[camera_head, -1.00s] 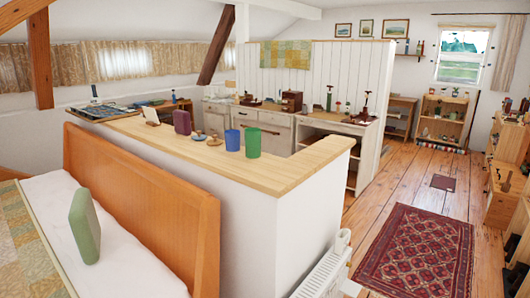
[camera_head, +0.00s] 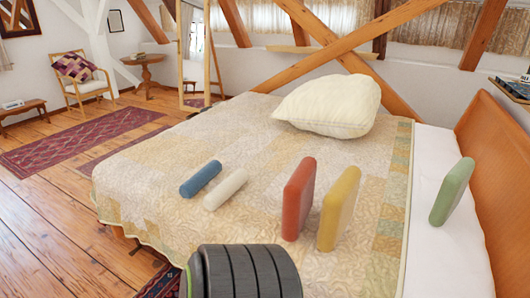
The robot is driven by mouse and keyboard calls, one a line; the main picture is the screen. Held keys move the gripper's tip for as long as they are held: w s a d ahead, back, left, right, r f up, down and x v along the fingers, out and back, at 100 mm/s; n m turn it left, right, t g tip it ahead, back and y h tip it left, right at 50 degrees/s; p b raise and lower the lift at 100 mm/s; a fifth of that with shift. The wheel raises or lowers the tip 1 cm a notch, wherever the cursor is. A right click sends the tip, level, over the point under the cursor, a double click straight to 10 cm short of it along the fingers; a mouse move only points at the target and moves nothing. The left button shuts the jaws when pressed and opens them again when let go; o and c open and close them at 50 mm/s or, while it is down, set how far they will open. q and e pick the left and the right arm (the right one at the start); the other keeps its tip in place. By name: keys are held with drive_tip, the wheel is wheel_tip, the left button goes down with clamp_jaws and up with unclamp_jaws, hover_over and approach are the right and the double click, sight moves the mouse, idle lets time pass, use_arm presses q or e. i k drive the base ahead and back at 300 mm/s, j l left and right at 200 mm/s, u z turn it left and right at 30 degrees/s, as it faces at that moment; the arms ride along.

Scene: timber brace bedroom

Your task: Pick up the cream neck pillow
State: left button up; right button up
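The cream neck pillow (camera_head: 225,189) appears to be the small cream roll lying on its side on the quilted bed (camera_head: 140,190), left of the middle. A blue roll (camera_head: 201,178) of similar shape lies just left of it, apart from it. A large plump cream pillow (camera_head: 330,105) lies farther back on the bed. Neither gripper shows. A dark ribbed cylinder at the bottom edge looks like part of my own arm, and it is in front of the near part of the bed.
A red cushion (camera_head: 299,198) and a yellow cushion (camera_head: 339,208) stand upright right of the rolls. A green cushion (camera_head: 452,191) stands on the white strip by the wooden headboard (camera_head: 495,150). The wooden floor (camera_head: 50,235) left of the bed is mostly clear.

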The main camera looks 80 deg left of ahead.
sight(212, 201)
drive_tip(key=u, duration=2.85)
drive_tip(key=i+j+z, duration=0.1)
drive_tip(key=z, duration=0.35)
drive_tip(key=j+z, duration=0.3)
drive_tip(key=z, duration=0.15)
drive_tip(key=i+j+z, duration=0.1)
drive_tip(key=j+z, duration=0.15)
drive_tip(key=z, duration=0.2)
drive_tip(key=j+z, duration=0.2)
drive_tip(key=z, duration=0.25)
